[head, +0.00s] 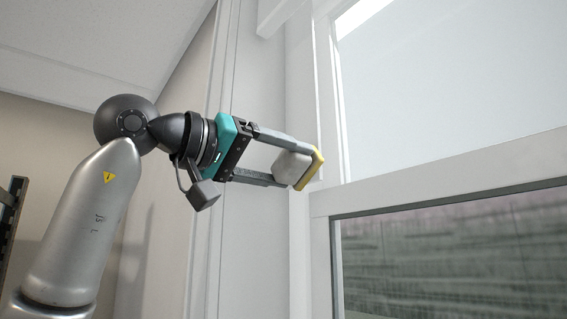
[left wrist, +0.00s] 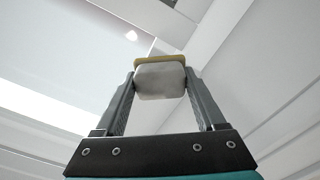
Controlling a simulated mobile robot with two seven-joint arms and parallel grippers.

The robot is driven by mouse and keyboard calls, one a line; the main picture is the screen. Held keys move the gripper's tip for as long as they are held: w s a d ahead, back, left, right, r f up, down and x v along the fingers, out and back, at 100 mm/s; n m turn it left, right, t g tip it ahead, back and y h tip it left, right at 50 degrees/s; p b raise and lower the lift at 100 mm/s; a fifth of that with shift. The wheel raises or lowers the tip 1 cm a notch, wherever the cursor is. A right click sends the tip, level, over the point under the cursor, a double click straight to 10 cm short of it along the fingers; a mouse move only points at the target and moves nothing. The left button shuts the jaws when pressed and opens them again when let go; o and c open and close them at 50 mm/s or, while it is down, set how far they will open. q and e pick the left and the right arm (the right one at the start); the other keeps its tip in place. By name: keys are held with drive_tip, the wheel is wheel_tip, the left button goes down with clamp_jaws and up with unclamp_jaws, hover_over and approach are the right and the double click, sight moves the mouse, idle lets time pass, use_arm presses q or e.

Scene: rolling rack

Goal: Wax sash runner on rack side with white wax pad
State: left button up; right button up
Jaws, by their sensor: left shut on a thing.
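My left gripper (head: 300,166) is shut on a whitish block with a yellow edge, the wax pad (head: 291,167). The pad also shows between the two fingers in the left wrist view (left wrist: 160,82), with its yellow strip along the far side. The yellow edge faces the white window frame, near the upright sash runner (head: 326,110) at the left side of the window opening. I cannot tell whether the pad touches the runner. My right gripper is in neither view.
The lower window sash (head: 440,178) has a white top rail and a darker pane below it. A white wall and trim (head: 255,70) stand behind my left gripper. A dark rack-like upright (head: 10,225) shows at the far left edge.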

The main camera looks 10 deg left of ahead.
use_arm(q)
drive_tip(key=shift+r, duration=0.1)
idle(0.7)
drive_tip(key=shift+r, duration=4.25)
drive_tip(key=shift+f+b, duration=2.8)
drive_tip(key=shift+f, duration=1.6)
wheel_tip(320, 180, up, 5)
drive_tip(key=p, duration=0.5)
drive_tip(key=shift+f, duration=0.2)
drive_tip(key=shift+r+p, duration=0.3)
drive_tip(key=shift+r, duration=1.8)
drive_tip(key=shift+f+b, duration=2.9)
drive_tip(key=shift+f, duration=1.55)
drive_tip(key=shift+s+r, duration=0.1)
